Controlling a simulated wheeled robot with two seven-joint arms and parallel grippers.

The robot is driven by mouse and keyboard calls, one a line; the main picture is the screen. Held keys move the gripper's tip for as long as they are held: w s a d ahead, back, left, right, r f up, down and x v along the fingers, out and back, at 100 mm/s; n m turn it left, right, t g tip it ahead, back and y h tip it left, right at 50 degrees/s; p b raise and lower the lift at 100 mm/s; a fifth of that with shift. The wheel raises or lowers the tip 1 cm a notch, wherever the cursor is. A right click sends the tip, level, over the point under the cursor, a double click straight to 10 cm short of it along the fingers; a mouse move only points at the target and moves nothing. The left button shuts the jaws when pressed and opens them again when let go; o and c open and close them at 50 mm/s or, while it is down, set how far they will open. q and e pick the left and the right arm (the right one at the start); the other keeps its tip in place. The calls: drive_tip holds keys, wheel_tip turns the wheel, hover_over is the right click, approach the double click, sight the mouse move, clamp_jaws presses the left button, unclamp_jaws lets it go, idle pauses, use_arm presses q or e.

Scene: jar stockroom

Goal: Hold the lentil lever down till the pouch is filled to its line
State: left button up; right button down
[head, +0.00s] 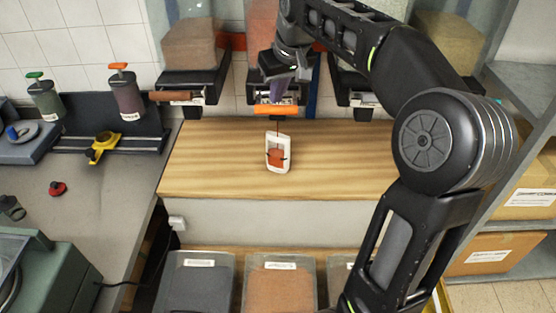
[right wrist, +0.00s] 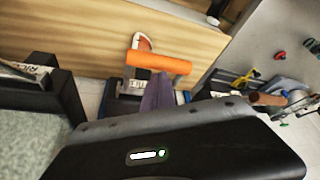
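The lentil lever (head: 276,109) is an orange bar under the middle dispenser; it also shows in the right wrist view (right wrist: 158,63). My right gripper (head: 277,90) comes down from above, its purple fingers together, tips at the lever; they seem to touch it. In the right wrist view the fingers (right wrist: 158,92) end beside the bar. The white pouch (head: 285,141) stands upright on the wooden counter below, orange lentils in its window. A thin dark streak runs from the lever to the pouch. A dark mark crosses the pouch, but the exact level against it is too small to tell.
The lentil dispenser (head: 262,28) is partly hidden by my arm. Another dispenser (head: 190,45) with a brown lever (head: 170,96) stands left. The wooden counter (head: 215,160) is clear around the pouch. Bins (head: 280,285) stand below; a grey shelf with boxes (head: 495,253) is at right.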

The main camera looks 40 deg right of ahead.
wheel_tip(320, 180, up, 6)
drive_tip(key=p, duration=0.5)
drive_tip(key=shift+f, duration=0.1)
drive_tip(key=shift+r, duration=0.6)
idle(0.5)
